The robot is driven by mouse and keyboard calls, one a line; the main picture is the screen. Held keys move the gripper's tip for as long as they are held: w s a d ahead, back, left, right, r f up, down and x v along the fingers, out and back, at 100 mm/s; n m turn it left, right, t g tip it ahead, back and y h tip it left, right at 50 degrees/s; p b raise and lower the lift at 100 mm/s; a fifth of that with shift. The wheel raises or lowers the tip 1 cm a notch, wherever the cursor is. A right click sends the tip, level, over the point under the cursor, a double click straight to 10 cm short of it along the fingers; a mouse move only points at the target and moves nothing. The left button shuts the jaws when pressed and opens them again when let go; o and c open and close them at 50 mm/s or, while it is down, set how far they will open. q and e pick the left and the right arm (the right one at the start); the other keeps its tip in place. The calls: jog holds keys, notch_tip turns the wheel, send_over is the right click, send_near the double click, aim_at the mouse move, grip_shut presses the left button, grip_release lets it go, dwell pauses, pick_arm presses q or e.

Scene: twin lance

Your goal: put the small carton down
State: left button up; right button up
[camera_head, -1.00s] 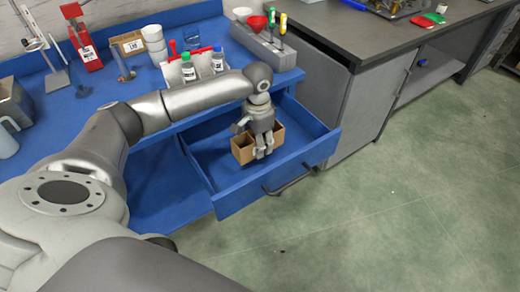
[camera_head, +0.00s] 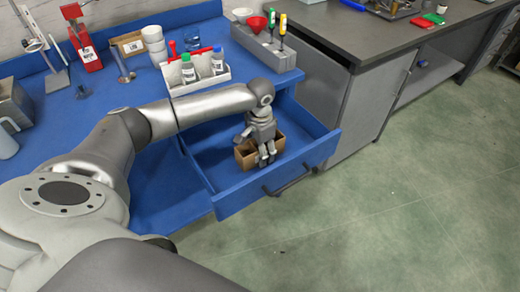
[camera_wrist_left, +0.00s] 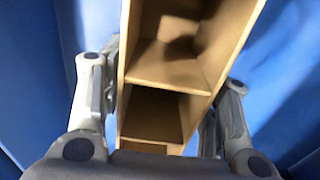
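The small carton (camera_head: 246,157) is brown cardboard with an open, divided top. It is inside the open blue drawer (camera_head: 228,196), and whether its base touches the drawer floor cannot be told. My left gripper (camera_head: 266,157) points down over it and hides its middle. In the left wrist view the carton (camera_wrist_left: 165,67) lies between the fingers of the left gripper (camera_wrist_left: 165,100), which sit close against its two sides. Its inner compartments show there. My right gripper is not in view.
On the blue bench behind stand a white rack (camera_head: 199,82) with bottles, a grey tool holder (camera_head: 264,48) and white cups (camera_head: 154,42). A grey cabinet (camera_head: 343,108) stands right of the drawer. The drawer floor has free room around the carton.

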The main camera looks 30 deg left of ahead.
pick_arm(q)
jog(key=shift+o, duration=0.6)
jog(key=shift+r, duration=0.1)
notch_tip(320, 180, up, 12)
jog(key=shift+r+p, duration=0.1)
jog(key=shift+p, duration=0.2)
